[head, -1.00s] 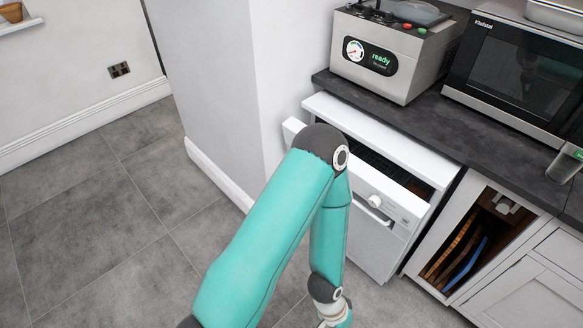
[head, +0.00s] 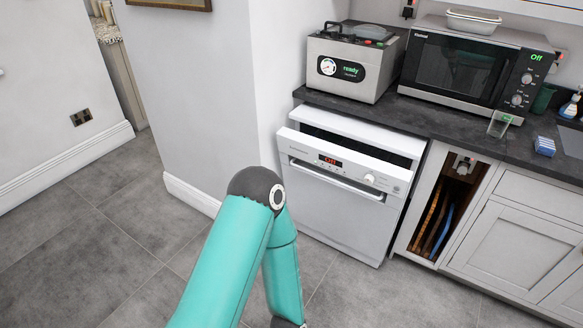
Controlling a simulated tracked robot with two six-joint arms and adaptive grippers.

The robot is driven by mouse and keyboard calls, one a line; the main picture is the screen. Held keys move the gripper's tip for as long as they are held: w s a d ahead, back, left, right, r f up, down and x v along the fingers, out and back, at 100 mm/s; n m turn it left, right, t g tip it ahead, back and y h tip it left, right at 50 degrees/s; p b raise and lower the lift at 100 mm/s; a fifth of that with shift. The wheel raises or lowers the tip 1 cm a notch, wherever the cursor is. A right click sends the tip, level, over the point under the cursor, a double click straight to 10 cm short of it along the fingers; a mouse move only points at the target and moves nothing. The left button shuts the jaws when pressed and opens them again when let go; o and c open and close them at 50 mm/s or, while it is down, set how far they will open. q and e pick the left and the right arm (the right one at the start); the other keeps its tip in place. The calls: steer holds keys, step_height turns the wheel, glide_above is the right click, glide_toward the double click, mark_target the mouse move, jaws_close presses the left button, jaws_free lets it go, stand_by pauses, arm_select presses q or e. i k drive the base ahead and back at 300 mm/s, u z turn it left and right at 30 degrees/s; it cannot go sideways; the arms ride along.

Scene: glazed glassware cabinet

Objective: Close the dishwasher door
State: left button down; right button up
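The white dishwasher (head: 362,133) stands under the dark worktop. Its door (head: 340,212) is tilted slightly open at the top, with a dark gap between the door's upper edge and the machine's body. A red display, a knob and a handle recess show on the door's upper panel. One of my teal arms reaches up from the bottom, in front of and left of the door. Its elbow is bent and its forearm points down out of the frame. I cannot tell whether the arm touches the door. Neither gripper is in view.
A vacuum sealer (head: 349,66) and a microwave (head: 455,65) stand on the worktop (head: 435,115). A glass (head: 499,124) stands near its front edge. An open cubby with boards (head: 436,220) is right of the dishwasher. A white wall (head: 205,100) borders it on the left. Floor in front is clear.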

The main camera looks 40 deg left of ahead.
mark_target(327, 192)
steer(key=u, duration=0.3)
steer(key=i, duration=0.65)
steer(key=u, duration=0.6)
steer(key=i, duration=1.1)
steer(key=z, duration=0.55)
